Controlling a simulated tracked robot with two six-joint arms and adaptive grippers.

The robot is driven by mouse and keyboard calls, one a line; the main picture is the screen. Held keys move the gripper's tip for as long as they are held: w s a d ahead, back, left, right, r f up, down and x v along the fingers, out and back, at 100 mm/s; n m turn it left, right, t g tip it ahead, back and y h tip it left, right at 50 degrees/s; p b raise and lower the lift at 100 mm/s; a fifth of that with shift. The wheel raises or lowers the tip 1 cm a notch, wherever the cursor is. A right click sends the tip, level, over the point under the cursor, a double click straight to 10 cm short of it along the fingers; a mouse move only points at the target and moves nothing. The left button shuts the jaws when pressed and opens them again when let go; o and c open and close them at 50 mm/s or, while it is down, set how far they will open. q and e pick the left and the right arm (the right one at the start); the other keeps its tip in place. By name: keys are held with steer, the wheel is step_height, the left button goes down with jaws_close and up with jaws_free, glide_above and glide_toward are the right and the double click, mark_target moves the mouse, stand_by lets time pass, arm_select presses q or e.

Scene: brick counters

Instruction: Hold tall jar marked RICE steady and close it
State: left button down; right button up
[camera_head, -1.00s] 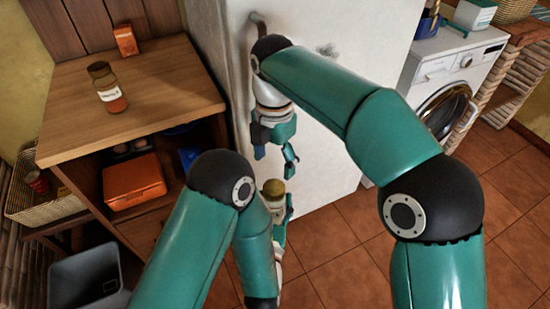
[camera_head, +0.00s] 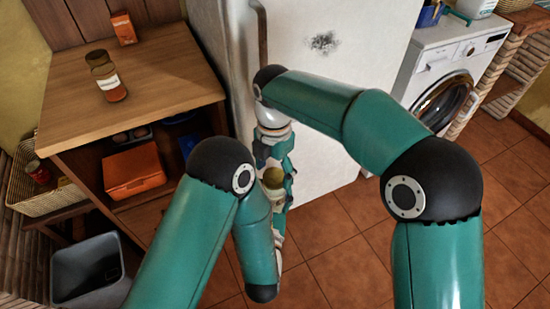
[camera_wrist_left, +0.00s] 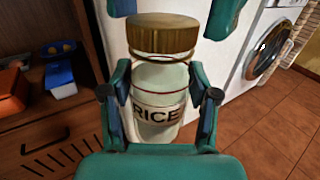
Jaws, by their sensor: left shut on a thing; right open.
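The tall jar marked RICE (camera_wrist_left: 158,108) is clear with pale contents and stands upright in the left wrist view. My left gripper (camera_wrist_left: 160,82) is shut on its body, one finger on each side. A brown-gold lid (camera_wrist_left: 162,34) sits on the mouth, with a thin pale band of neck below it; I cannot tell how tight it is. My right gripper (camera_wrist_left: 172,14) is open, its fingers on either side of and slightly above the lid. In the head view, the jar (camera_head: 270,197) and its lid (camera_head: 273,177) show below my right gripper (camera_head: 275,163).
A wooden counter (camera_head: 165,85) at the left carries another lidded jar (camera_head: 108,80) and an orange box (camera_head: 123,29). An orange container (camera_head: 134,170) is on the shelf below. A white fridge (camera_head: 340,50) stands close behind the grippers. A grey bin (camera_head: 88,270) is at lower left.

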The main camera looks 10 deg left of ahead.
steer(key=shift+f, duration=0.45)
steer(key=shift+c, duration=0.2)
